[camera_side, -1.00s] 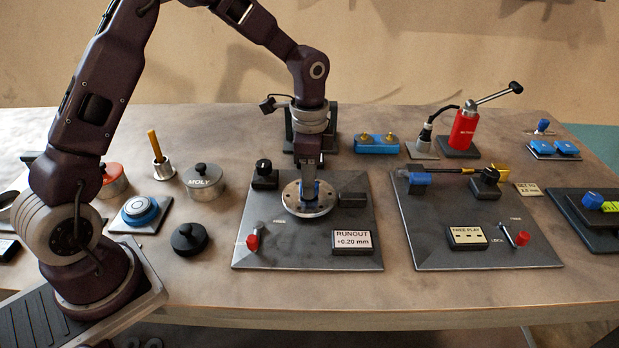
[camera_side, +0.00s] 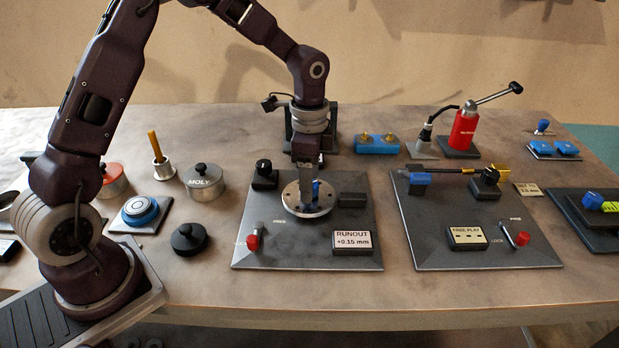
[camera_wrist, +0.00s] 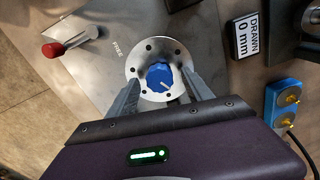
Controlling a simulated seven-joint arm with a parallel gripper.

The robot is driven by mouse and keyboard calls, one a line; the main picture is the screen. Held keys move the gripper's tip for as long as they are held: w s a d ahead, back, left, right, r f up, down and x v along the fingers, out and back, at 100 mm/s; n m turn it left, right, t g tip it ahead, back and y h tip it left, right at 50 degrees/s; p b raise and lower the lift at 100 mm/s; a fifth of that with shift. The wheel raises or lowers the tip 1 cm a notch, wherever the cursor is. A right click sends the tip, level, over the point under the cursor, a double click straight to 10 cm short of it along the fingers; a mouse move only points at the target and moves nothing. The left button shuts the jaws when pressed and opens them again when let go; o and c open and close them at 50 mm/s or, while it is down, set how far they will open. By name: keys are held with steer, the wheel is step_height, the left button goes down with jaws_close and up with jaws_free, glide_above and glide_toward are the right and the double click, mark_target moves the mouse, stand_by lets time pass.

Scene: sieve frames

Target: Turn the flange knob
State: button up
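The blue flange knob (camera_wrist: 160,77) sits at the middle of a round bolted metal flange (camera_wrist: 175,46). It carries a pale pointer mark. In the side view the knob (camera_side: 316,190) shows just right of my fingers, on the flange (camera_side: 327,205). My gripper (camera_wrist: 162,78) is lowered over the knob, with one finger on each side. A small gap shows between each finger and the knob, so it looks open. The readout (camera_side: 352,241) beside the flange shows RUNOUT +0.15 mm.
A red-tipped lever (camera_side: 252,242) stands on the same plate near the word FREE. A DRAWN 0 mm display (camera_wrist: 245,36) and a blue block with brass fittings (camera_wrist: 284,100) lie right of the flange. A black-knobbed block (camera_side: 265,175) stands at the plate's back left.

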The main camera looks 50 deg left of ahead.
step_height(320, 180, up, 7)
steer(key=shift+r, duration=0.1)
stand_by(0.4)
steer(key=s+r+n+t+y, duration=0.1)
steer(key=s+r+n+t, duration=0.35)
steer(key=s+r, duration=0.8)
steer(key=s+d+f+n+t+h, duration=0.1)
steer(key=s+n, duration=0.5)
steer(key=s, duration=0.7)
steer(key=shift+s+f, duration=0.3)
steer(key=shift+f, duration=0.15)
